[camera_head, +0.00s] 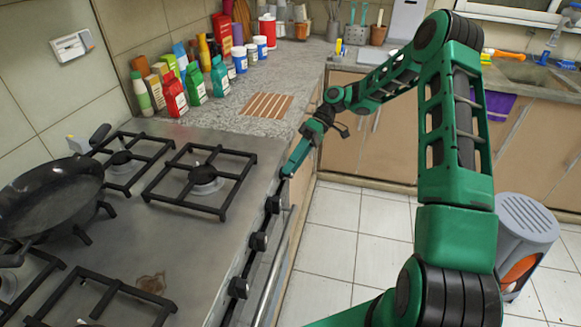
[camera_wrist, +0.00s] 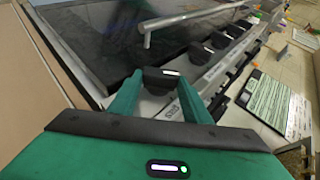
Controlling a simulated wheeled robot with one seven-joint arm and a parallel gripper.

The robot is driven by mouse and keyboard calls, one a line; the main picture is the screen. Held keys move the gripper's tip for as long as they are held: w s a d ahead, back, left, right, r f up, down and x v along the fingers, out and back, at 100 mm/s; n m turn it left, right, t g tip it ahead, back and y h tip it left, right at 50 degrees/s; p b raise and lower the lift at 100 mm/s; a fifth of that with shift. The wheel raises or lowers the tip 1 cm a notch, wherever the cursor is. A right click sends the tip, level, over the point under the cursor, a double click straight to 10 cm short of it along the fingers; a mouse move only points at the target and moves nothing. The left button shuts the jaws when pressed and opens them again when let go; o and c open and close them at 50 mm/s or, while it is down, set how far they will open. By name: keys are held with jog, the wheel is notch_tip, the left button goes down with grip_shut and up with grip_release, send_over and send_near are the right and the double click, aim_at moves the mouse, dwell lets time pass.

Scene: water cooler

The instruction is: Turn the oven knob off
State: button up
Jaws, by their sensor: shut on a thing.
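A dark oven knob (camera_wrist: 162,76) with a light stripe sits between the fingertips of my gripper (camera_wrist: 160,84) in the wrist view. My gripper is shut on this knob. In the head view my gripper (camera_head: 289,168) reaches the far end of the stove's front panel, and its fingers cover the held knob there. More black knobs line the panel toward the near side, such as one knob (camera_head: 259,241) in the middle and another knob (camera_head: 238,288) nearer.
The steel stove top (camera_head: 195,240) has black grates and a black pan (camera_head: 52,195) on the left. The oven handle (camera_head: 272,265) runs below the knobs. Bottles and packets stand on the back counter. A grey stool (camera_head: 527,220) stands right on open tiled floor.

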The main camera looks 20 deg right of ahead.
jog(key=shift+w+d+f+m+g+y, duration=0.1)
jog(key=shift+f+m+g+y, duration=0.25)
jog(key=shift+g+y, duration=0.5)
jog(key=shift+w+d+f+m+g+y, duration=0.15)
jog(key=shift+f+m+g+y, duration=0.25)
jog(key=shift+g+y, duration=0.45)
jog(key=shift+w+d+f+m+g+y, duration=0.1)
jog(key=shift+f+m+g+y, duration=0.1)
jog(key=shift+m+g+y, duration=0.6)
jog(key=shift+f+n+y, duration=0.1)
jog(key=shift+n+y, duration=0.15)
jog(key=shift+y, duration=0.05)
jog(key=o, duration=1)
jog(key=shift+o, duration=0.2)
jog(key=shift+a, duration=0.1)
jog(key=shift+r, duration=0.2)
jog(key=shift+r+n+t+h, duration=0.25)
jog(key=shift+n+t+h, duration=0.05)
jog(key=shift+t+h, duration=0.3)
jog(key=shift+r+n+t+h, duration=0.2)
jog(key=shift+n+t+h, duration=0.1)
jog(key=shift+t+h, duration=0.25)
